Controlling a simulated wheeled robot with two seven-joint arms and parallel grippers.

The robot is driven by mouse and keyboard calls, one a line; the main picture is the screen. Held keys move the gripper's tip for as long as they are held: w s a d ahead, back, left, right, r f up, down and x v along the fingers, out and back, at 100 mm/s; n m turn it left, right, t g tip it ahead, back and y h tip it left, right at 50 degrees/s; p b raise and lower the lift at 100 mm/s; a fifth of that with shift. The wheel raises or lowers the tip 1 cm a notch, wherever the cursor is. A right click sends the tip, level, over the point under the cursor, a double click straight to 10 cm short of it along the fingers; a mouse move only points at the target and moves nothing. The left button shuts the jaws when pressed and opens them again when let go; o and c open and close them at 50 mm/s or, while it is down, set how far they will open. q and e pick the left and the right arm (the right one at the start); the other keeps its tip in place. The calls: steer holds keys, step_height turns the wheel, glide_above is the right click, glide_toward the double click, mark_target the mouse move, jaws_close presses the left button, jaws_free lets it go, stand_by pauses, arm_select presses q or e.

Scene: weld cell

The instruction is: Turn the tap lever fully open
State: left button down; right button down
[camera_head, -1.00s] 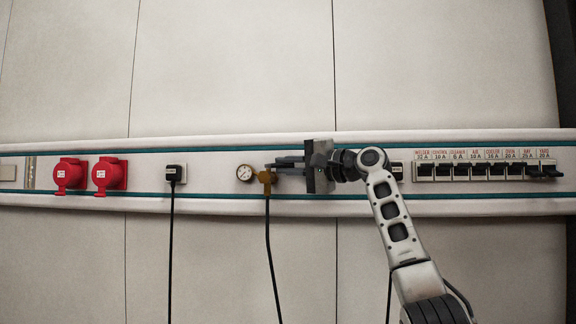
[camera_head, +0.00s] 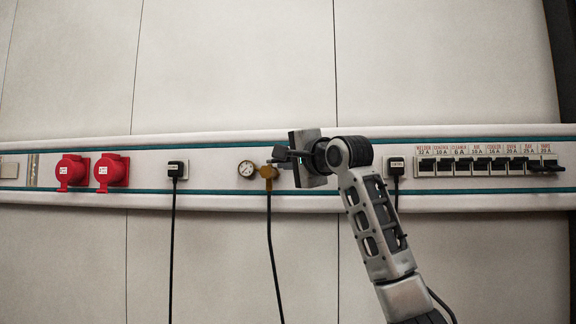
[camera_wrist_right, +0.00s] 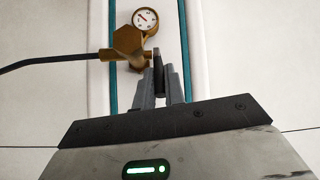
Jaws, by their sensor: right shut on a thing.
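The brass tap (camera_head: 267,172) sits on the wall rail, right of its round gauge (camera_head: 246,170), with a black hose hanging down. In the right wrist view the tap (camera_wrist_right: 128,44) and gauge (camera_wrist_right: 145,18) are near the top. The dark tap lever (camera_wrist_right: 158,66) stands between the fingers of my right gripper (camera_wrist_right: 161,80), which is shut on it. In the head view the right gripper (camera_head: 280,157) is right beside the tap, and its body hides most of the lever. My left gripper is not in view.
Two red sockets (camera_head: 112,171) and a black plug (camera_head: 175,170) are on the rail to the left. Another plug (camera_head: 396,166) and a row of labelled breakers (camera_head: 488,166) are to the right. The wall above and below is bare.

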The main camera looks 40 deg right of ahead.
steer(key=shift+a+f+m+g+h, duration=0.1)
steer(key=shift+a+m+g+h, duration=0.35)
steer(key=shift+m+h, duration=0.55)
steer(key=shift+a+r+m+g+h, duration=0.15)
steer(key=shift+m+g+h, duration=0.45)
steer(key=shift+h, duration=0.75)
steer(key=shift+a+f+m+g+h, duration=0.15)
steer(key=shift+a+m+g+h, duration=0.35)
steer(key=shift+m+h, duration=0.5)
steer(key=shift+d+g+h, duration=0.1)
steer(key=shift+g+h, duration=0.15)
steer(key=shift+h, duration=0.2)
steer(key=c, duration=1.8)
jaws_free()
steer(key=shift+o, duration=0.2)
